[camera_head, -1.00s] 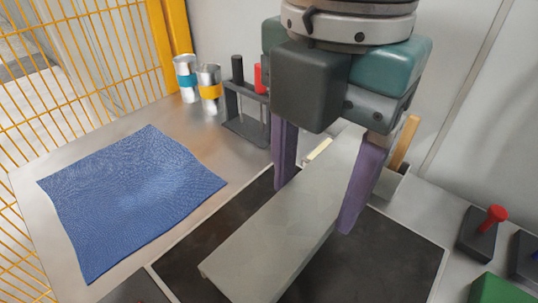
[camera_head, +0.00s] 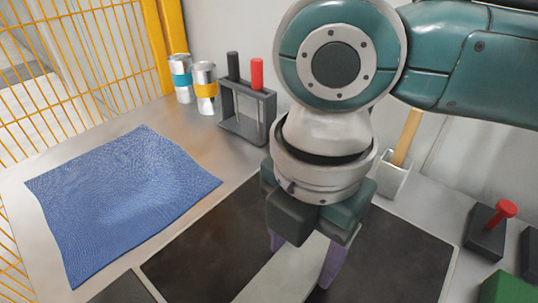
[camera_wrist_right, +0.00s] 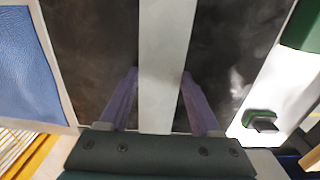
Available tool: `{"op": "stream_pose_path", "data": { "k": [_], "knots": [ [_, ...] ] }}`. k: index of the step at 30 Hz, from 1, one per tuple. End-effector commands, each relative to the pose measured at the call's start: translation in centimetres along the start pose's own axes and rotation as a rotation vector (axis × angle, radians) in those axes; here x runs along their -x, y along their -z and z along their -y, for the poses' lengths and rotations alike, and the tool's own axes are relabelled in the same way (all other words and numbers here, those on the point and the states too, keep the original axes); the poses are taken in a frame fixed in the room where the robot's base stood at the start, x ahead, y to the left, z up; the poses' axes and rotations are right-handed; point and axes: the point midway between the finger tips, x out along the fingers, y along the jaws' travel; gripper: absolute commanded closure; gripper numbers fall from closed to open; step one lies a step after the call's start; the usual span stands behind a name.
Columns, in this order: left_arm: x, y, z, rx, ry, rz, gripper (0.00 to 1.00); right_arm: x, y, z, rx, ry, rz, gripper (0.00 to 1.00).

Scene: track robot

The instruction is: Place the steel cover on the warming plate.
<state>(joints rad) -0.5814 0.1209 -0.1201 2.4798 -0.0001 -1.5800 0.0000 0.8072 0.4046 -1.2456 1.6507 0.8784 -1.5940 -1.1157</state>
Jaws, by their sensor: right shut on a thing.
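The steel cover (camera_head: 282,276) is a long pale grey piece. It lies over the dark, framed warming plate (camera_head: 205,240) in the head view, running toward the bottom edge. My right gripper (camera_head: 303,258) is shut on it, with purple fingers on either side. In the right wrist view the cover (camera_wrist_right: 165,60) runs up between the fingers (camera_wrist_right: 158,95), with the dark plate (camera_wrist_right: 90,45) on both sides. I cannot tell whether the cover touches the plate. The gripper hides the cover's far end in the head view. My left gripper is not in view.
A blue cloth (camera_head: 125,205) lies left of the plate. Two cans (camera_head: 204,88) and a grey rack (camera_head: 248,112) stand behind. A grey holder with a wooden handle (camera_head: 407,138), a red-knobbed block (camera_head: 487,232) and a green block (camera_head: 507,288) are to the right.

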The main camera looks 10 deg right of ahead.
Motion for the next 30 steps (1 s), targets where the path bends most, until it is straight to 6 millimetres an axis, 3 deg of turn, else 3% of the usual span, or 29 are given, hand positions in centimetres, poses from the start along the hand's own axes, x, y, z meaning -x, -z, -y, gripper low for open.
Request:
{"op": "stream_pose_path", "data": {
  "k": [3,4,11,20,23,30],
  "knots": [
    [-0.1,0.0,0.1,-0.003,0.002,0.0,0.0,-0.3,0.0,0.0,-0.001,0.0,0.0,1.0],
    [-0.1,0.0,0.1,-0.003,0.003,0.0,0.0,-0.3,0.0,0.0,-0.001,0.0,0.0,0.32],
    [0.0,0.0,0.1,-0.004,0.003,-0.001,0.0,-0.2,0.0,0.0,-0.001,0.0,0.0,0.06],
    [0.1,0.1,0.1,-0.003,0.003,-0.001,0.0,0.1,0.0,0.0,0.0,-0.001,0.0,0.05],
    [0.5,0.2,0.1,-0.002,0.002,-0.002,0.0,1.3,0.0,-0.1,0.0,-0.002,0.0,0.05],
    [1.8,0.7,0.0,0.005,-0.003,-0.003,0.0,6.7,0.0,-0.1,0.0,-0.004,0.0,0.05]
  ]
}}
